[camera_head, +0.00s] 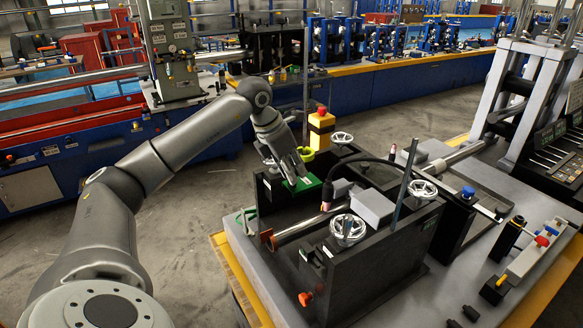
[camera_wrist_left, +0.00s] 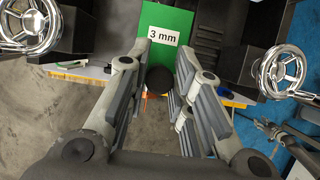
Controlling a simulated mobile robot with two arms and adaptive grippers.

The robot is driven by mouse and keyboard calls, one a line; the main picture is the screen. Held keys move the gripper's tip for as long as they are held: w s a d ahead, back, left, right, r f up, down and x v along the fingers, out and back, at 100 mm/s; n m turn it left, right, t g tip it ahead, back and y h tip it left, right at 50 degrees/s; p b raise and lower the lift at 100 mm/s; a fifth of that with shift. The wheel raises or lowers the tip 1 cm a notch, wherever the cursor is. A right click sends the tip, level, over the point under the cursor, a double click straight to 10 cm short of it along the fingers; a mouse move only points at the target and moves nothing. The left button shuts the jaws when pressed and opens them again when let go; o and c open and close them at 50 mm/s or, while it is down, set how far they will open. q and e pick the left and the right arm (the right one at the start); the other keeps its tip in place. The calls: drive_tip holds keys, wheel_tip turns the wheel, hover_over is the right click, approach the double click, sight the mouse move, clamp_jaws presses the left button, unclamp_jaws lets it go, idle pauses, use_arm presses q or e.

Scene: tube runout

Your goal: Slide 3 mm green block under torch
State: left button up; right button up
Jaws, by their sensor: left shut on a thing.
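The green block (camera_head: 308,185) lies at the back left of the black fixture in the head view. In the left wrist view the green block (camera_wrist_left: 165,58) carries a white "3 mm" label. My left gripper (camera_head: 299,177) reaches in from the left and is shut on the block; its fingers (camera_wrist_left: 162,62) lie along the block's near end in the wrist view. The torch (camera_head: 326,194), with a copper-coloured end and a black cable, points down over the steel tube (camera_head: 300,228), to the right of the block. A gap shows between block and torch. My right gripper is not in view.
Chrome handwheels (camera_head: 348,229) stand on the black fixture (camera_head: 385,260), with a grey box (camera_head: 373,207) between them. A yellow-black post with a red button (camera_head: 321,128) stands behind. A handwheel (camera_wrist_left: 287,72) is right of my fingers.

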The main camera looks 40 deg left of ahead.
use_arm(q)
wheel_tip(320, 180, down, 4)
drive_tip(key=shift+r+b, duration=0.1)
drive_tip(key=shift+b, duration=1.05)
wheel_tip(320, 180, down, 7)
drive_tip(key=b, duration=0.5)
drive_tip(key=shift+r, duration=0.1)
drive_tip(key=shift+f+b, duration=0.5)
drive_tip(key=shift+f, duration=0.35)
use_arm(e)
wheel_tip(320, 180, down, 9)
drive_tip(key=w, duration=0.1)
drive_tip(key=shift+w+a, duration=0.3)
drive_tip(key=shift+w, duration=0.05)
use_arm(q)
drive_tip(key=shift+f+b, duration=0.25)
drive_tip(key=shift+b, duration=0.1)
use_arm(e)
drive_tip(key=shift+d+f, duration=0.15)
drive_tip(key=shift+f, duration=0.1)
use_arm(q)
drive_tip(key=shift+f+b, duration=0.5)
drive_tip(key=shift+f, duration=0.2)
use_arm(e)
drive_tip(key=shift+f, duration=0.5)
use_arm(q)
drive_tip(key=shift+r, duration=0.1)
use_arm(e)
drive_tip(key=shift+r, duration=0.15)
